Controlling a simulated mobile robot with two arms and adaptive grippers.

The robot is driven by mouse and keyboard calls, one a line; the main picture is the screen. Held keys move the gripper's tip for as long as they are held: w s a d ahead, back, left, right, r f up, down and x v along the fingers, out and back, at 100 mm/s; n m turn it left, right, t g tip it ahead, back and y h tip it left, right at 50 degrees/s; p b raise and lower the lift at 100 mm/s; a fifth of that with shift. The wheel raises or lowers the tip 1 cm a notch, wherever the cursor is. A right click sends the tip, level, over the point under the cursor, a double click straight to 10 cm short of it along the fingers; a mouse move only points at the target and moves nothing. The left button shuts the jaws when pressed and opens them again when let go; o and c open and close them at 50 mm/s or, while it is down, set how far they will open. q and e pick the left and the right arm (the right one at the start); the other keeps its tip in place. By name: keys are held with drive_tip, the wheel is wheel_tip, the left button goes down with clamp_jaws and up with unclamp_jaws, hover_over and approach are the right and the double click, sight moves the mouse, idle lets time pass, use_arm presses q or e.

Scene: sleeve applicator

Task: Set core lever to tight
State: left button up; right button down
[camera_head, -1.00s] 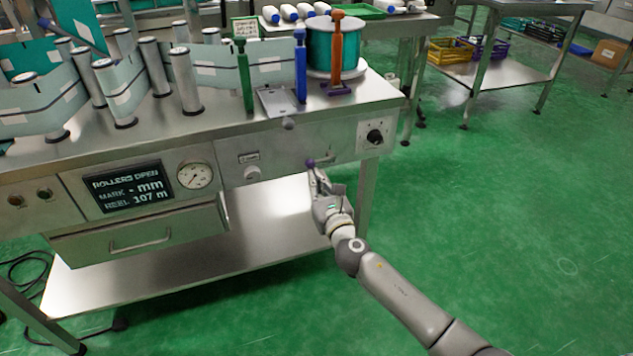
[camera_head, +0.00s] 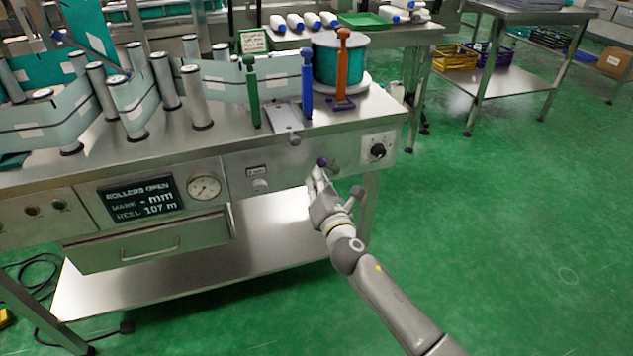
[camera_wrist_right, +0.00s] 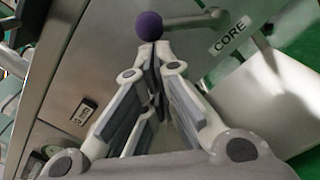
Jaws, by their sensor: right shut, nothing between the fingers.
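The core lever is a grey rod with a purple ball knob (camera_head: 322,161) on the front panel of the steel machine. In the right wrist view the knob (camera_wrist_right: 149,26) sits just beyond my fingertips, and its rod runs right to a hub near the label "CORE" (camera_wrist_right: 230,36). My right gripper (camera_head: 317,174) is shut and empty, with its fingertips at the underside of the knob; I cannot tell whether they touch. It also shows in the right wrist view (camera_wrist_right: 155,52). Tight or loose marks for the lever are not readable. My left gripper is out of view.
A black dial (camera_head: 378,151) is right of the lever, and a small round knob (camera_head: 260,186) is left of it. Green (camera_head: 252,92), blue (camera_head: 307,85) and orange (camera_head: 342,65) posts stand above. Green floor (camera_head: 500,230) at right is clear.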

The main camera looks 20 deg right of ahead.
sight(325, 160)
drive_tip(key=r+m+p, duration=0.1)
drive_tip(key=m, duration=0.1)
drive_tip(key=d+r+m+p, duration=0.1)
drive_tip(key=r+m, duration=0.1)
drive_tip(key=shift+m, duration=0.4)
drive_tip(key=m+p, duration=0.1)
drive_tip(key=d+r+m+p, duration=0.1)
drive_tip(key=m, duration=0.1)
drive_tip(key=shift+d, duration=0.1)
use_arm(q)
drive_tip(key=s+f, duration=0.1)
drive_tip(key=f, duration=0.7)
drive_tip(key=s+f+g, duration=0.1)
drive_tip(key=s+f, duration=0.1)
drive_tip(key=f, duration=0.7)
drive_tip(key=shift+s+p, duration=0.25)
drive_tip(key=shift+p, duration=0.1)
use_arm(e)
drive_tip(key=shift+d+r+m, duration=0.15)
drive_tip(key=shift+d+m, duration=0.1)
drive_tip(key=shift+m, duration=0.45)
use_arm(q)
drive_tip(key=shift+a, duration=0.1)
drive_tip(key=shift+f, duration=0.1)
